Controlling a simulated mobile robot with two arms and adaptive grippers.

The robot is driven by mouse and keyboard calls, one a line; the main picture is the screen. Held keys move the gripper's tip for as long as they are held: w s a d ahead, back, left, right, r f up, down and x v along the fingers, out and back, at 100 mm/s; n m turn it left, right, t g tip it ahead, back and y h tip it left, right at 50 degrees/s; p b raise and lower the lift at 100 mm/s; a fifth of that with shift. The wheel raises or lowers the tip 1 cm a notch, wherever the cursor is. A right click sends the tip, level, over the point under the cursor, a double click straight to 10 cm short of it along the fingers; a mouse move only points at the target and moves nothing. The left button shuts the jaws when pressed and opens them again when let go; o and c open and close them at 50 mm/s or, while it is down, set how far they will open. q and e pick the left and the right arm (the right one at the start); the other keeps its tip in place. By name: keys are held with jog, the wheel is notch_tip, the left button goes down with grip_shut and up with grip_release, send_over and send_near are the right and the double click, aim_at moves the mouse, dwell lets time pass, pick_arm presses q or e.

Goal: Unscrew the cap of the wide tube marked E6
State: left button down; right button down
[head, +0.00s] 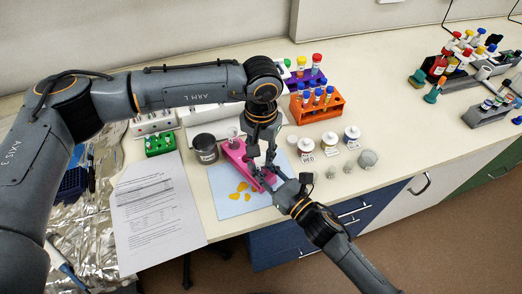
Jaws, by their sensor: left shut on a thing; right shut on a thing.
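My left gripper (258,163) reaches down from above beside the pink rack (238,157). My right gripper (270,179) comes in from the lower right, and its fingertips are close to those of the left gripper. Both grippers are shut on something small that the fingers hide. I cannot make out the wide tube marked E6 or its cap there, nor read that mark anywhere. A clear tube (233,134) stands at the back end of the pink rack.
The pink rack is on a light blue mat (228,205) with orange-yellow pieces (240,191). A dark cup (205,148) stands left, an orange rack (318,113) behind, labelled jars (306,148) right. A printed sheet (155,212) and foil (98,215) cover the left bench.

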pick_arm(q)
jog(key=n, duration=1.2)
jog(key=shift+n, duration=0.3)
jog(key=n, duration=1.6)
jog(key=shift+s+n, duration=0.1)
jog(key=shift+n, duration=0.2)
jog(key=n, duration=1.4)
jog(key=shift+r, duration=0.1)
